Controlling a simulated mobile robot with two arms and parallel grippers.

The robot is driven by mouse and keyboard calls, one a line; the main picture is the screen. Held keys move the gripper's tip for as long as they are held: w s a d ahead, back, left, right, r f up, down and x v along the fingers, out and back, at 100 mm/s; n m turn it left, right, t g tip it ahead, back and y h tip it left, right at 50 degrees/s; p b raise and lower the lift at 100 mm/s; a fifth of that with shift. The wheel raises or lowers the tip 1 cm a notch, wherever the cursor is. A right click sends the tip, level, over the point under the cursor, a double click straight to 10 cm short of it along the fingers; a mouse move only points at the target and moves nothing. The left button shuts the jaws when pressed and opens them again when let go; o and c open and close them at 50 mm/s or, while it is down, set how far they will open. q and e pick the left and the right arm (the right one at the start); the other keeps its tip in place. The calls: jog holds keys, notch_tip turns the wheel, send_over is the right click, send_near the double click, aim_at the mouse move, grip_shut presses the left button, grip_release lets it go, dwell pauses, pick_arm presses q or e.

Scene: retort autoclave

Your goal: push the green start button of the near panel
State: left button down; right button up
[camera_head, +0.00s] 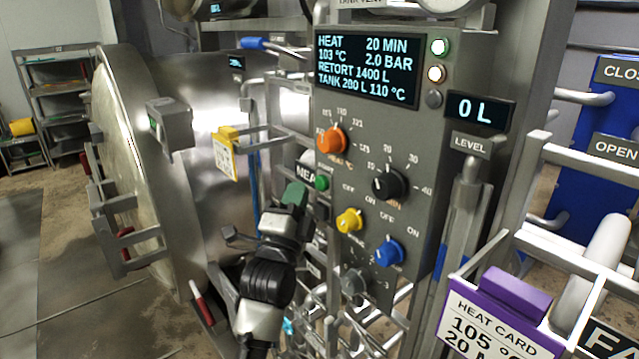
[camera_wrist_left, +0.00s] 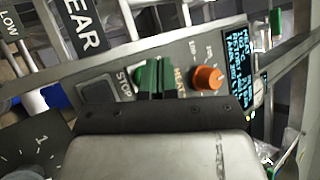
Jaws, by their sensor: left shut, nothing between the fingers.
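The near panel (camera_head: 375,130) is a grey control box with a lit display. Its round green start button (camera_head: 322,183) shows at the panel's left edge, below the orange heat knob (camera_head: 332,140). My left gripper (camera_head: 297,194) has green fingertips, shut and empty, just left of the button. I cannot tell whether they touch it. In the left wrist view the shut green fingertips (camera_wrist_left: 154,78) point at the panel between the dark STOP button (camera_wrist_left: 98,88) and the orange knob (camera_wrist_left: 207,78). My right gripper is not in view.
Black, yellow (camera_head: 349,221) and blue (camera_head: 388,253) knobs sit close by on the panel. A large steel retort door (camera_head: 130,150) stands open at left. A purple heat card holder (camera_head: 500,300) is at the lower right. Rails and pipes crowd the panel; open floor lies at left.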

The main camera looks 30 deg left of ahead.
pick_arm(q)
jog(key=s, duration=0.1)
jog(key=s+a, duration=0.1)
jog(key=s, duration=0.2)
jog(key=shift+a, duration=0.3)
dwell(0.6)
